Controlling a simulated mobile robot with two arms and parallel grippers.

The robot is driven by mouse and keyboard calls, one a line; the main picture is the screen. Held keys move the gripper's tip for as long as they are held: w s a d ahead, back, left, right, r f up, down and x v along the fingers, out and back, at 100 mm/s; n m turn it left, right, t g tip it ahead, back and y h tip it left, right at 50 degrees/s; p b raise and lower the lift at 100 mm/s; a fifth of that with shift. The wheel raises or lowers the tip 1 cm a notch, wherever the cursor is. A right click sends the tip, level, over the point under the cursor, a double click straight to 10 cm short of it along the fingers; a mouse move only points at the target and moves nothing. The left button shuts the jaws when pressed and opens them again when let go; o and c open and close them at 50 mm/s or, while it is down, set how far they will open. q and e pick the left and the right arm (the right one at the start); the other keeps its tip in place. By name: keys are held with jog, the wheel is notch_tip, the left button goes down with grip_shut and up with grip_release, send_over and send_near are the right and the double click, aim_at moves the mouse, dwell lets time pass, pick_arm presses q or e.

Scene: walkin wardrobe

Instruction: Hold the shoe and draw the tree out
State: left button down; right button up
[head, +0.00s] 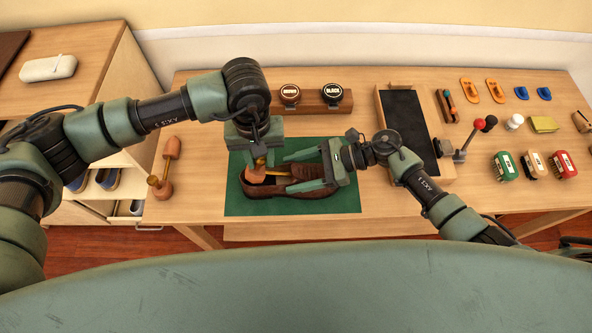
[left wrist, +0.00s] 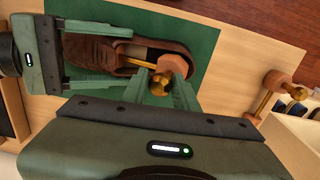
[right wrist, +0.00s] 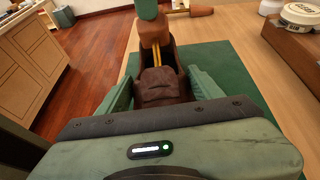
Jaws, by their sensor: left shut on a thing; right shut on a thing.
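A brown leather shoe (head: 318,203) lies on the green mat (head: 348,205), toe to the right. A wooden shoe tree (head: 255,176) with a brass knob and rods sits at its heel opening; the rods run into the shoe. My left gripper (head: 259,163) is shut on the tree's brass knob (left wrist: 160,86), above the heel. My right gripper (head: 289,172) is shut on the front of the shoe, one finger on each side, also seen in the right wrist view (right wrist: 162,88). The tree's front part is mostly hidden inside the shoe.
Behind are two polish tins (head: 290,93) on a wooden block and a dark-topped tray (head: 408,125). Brushes (head: 533,165) and small items fill the right side. A shelf unit (head: 100,75) stands at the left.

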pick_arm(q)
jog(key=shift+d+r, duration=0.2)
jog(key=shift+r, duration=0.2)
pick_arm(e)
jog(key=shift+s+a+f, duration=0.1)
jog(key=shift+s, duration=0.05)
dwell(0.6)
pick_arm(q)
jog(key=shift+d, duration=0.2)
jog(key=shift+a, duration=0.15)
dwell(0.7)
jog(key=shift+a+r, duration=0.15)
jog(key=shift+a, duration=1.65)
jog(key=a+r, duration=0.8)
jog(key=r, duration=0.4)
jog(key=shift+a+r, duration=0.1)
dwell(0.4)
